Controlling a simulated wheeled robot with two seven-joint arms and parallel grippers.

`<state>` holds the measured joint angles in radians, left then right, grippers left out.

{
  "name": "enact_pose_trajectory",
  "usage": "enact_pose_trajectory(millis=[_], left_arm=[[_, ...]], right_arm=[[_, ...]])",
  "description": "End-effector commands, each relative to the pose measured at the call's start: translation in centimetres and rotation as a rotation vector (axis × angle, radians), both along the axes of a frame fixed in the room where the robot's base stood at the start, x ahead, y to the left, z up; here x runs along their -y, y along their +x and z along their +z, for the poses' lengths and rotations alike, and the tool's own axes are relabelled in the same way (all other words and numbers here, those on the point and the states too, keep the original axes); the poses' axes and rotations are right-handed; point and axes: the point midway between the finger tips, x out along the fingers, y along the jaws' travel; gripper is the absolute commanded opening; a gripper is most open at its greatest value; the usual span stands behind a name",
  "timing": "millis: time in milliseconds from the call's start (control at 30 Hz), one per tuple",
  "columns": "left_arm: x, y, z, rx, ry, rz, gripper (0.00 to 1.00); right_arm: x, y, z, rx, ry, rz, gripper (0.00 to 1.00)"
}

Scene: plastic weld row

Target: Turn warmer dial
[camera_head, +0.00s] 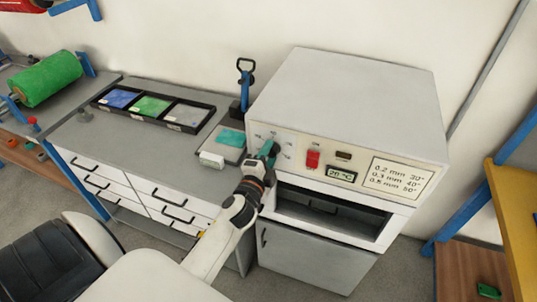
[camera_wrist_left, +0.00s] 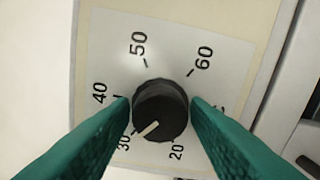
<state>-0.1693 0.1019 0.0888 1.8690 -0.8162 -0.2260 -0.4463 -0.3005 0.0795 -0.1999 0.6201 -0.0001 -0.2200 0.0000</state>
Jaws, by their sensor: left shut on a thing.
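The warmer (camera_head: 345,85) is a light grey cabinet with a control panel on its front. The knob's pale pointer line points to the lower left, close to the 30 mark. My left gripper (camera_head: 271,150) is at the panel's left end and mostly hides the knob in the head view. In the left wrist view its teal fingers (camera_wrist_left: 160,112) are shut on the knob from both sides. My right gripper is not in view.
The panel carries a red switch (camera_head: 312,159), a small display (camera_head: 341,174) reading about 20 °C, and a chart (camera_head: 398,178) pairing 0.2, 0.3 and 0.5 mm with 30°, 40° and 50°. An open slot (camera_head: 328,213) lies below. A sample tray (camera_head: 153,109) sits on the left counter.

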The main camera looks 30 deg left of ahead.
Motion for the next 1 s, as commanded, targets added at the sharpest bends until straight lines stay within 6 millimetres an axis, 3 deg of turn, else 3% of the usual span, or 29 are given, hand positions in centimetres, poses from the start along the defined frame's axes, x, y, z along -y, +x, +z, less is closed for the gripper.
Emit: enact_pose_trajectory(millis=[600,1000], left_arm=[[0.0,0.0,0.0,-0.137,0.562,-0.001,0.20],[0.0,0.0,-0.1,-0.198,0.818,-0.002,0.20]], right_arm=[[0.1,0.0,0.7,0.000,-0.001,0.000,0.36],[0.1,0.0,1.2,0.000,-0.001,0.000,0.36]])
